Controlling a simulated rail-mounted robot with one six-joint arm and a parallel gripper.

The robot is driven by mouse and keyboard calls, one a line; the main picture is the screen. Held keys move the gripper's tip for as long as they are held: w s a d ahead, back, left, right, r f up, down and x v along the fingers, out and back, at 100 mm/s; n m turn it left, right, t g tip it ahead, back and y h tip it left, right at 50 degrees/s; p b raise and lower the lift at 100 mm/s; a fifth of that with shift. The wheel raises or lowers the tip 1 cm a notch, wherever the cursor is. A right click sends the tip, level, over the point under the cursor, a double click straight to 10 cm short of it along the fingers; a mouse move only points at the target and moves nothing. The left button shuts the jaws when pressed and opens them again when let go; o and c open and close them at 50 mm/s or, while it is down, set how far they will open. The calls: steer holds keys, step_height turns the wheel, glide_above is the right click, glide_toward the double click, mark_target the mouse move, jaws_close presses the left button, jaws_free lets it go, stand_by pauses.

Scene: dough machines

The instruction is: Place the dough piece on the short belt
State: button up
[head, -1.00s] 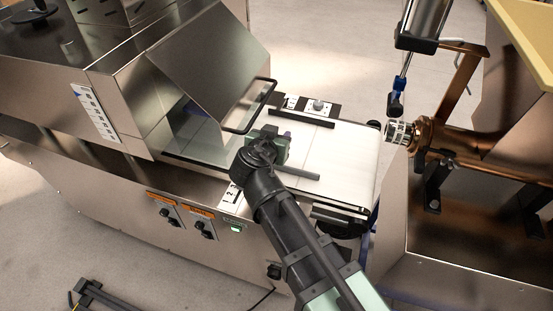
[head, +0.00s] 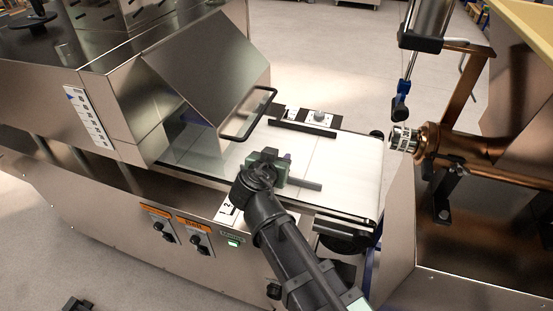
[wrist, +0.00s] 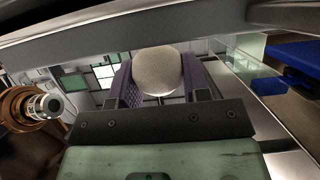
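The dough piece (wrist: 158,70) is a pale round ball between the two purple fingers of my gripper (wrist: 160,88) in the wrist view. Both fingers appear to touch its sides. In the head view my gripper (head: 286,160) is over the near side of the short belt (head: 345,170), close to the near guide rail. The dough is hidden there behind the green gripper body. The belt is white and its visible surface is bare. How high the dough is above the belt I cannot tell.
A steel hood (head: 200,75) with a black handle (head: 250,118) covers the belt's left end. Dark guide rails (head: 303,128) run along its sides. A copper pipe with a metal nozzle (head: 403,139) stands at the right end. Control knobs (head: 197,241) sit on the front panel.

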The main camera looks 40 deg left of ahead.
steer(key=o, duration=0.5)
steer(key=shift+s+d+f, duration=0.1)
steer(key=shift+d+f, duration=0.1)
steer(key=shift+f, duration=0.05)
steer(key=shift+c, duration=0.2)
steer(key=shift+r+p, duration=0.3)
steer(key=shift+r, duration=0.05)
steer(key=p+v, duration=0.5)
steer(key=v, duration=0.7)
steer(key=shift+a+r, duration=0.15)
steer(key=shift+r, duration=0.1)
